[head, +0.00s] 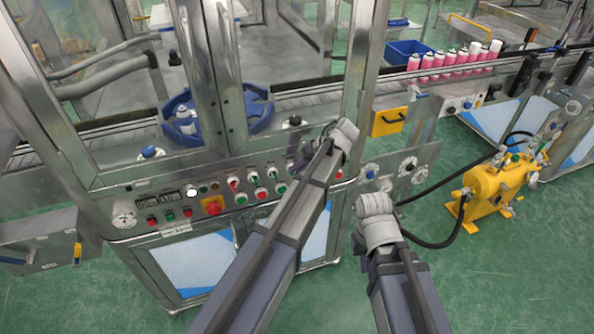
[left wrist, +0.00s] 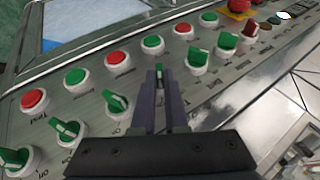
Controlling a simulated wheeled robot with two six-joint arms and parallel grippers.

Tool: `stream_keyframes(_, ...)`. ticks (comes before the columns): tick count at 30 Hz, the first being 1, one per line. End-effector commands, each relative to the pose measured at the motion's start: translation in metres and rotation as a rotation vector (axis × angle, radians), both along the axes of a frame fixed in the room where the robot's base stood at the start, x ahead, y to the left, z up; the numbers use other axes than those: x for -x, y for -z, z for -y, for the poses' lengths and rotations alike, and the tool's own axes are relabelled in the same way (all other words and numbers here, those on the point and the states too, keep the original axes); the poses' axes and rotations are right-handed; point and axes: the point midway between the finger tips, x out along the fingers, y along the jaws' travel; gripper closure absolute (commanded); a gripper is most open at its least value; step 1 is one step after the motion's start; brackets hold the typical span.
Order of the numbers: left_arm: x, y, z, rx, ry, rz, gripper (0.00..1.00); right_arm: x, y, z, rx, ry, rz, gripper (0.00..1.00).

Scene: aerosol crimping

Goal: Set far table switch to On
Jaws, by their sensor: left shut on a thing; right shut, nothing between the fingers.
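The control panel (head: 222,205) on the machine front carries rows of buttons and rotary switches. In the left wrist view, my left gripper (left wrist: 160,82) is shut on a green-handled switch (left wrist: 159,71) in the switch row. My arm hides this switch in the head view, where my left gripper (head: 295,163) shows only as a dark part at the panel. The task's "far table" label is not readable. My right gripper (head: 358,242) is mostly hidden beside its grey wrist, low and right of the panel; its fingertips are not clear.
Neighbouring green switches (left wrist: 117,103) and a red-handled switch (left wrist: 250,30) sit close to the held one. A red emergency stop (head: 213,206) is on the panel. A yellow pump (head: 491,188) with black hoses stands on the green floor at right. Pink cans (head: 447,60) line the conveyor.

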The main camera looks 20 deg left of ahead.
Motion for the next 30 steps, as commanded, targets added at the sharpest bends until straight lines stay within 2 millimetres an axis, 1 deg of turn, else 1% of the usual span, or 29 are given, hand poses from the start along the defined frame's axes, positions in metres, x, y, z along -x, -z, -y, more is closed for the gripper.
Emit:
stream_keyframes(15,0.0019,0.0007,0.0008,-0.009,-0.003,-0.014,1.00,0.0000,0.0018,0.0000,0.000,0.000,0.000,1.00)
stream_keyframes(16,0.0020,0.0008,0.0008,-0.009,-0.003,-0.014,0.85,0.0000,0.0018,0.0000,0.000,0.000,0.000,1.00)
stream_keyframes(23,0.0010,0.0004,0.0006,-0.011,-0.002,-0.011,0.59,0.0000,0.0017,0.0000,0.000,0.000,0.000,1.00)
stream_keyframes(30,0.0005,0.0001,0.0007,-0.011,-0.002,-0.010,0.59,0.0000,0.0013,0.0000,0.000,0.000,0.000,1.00)
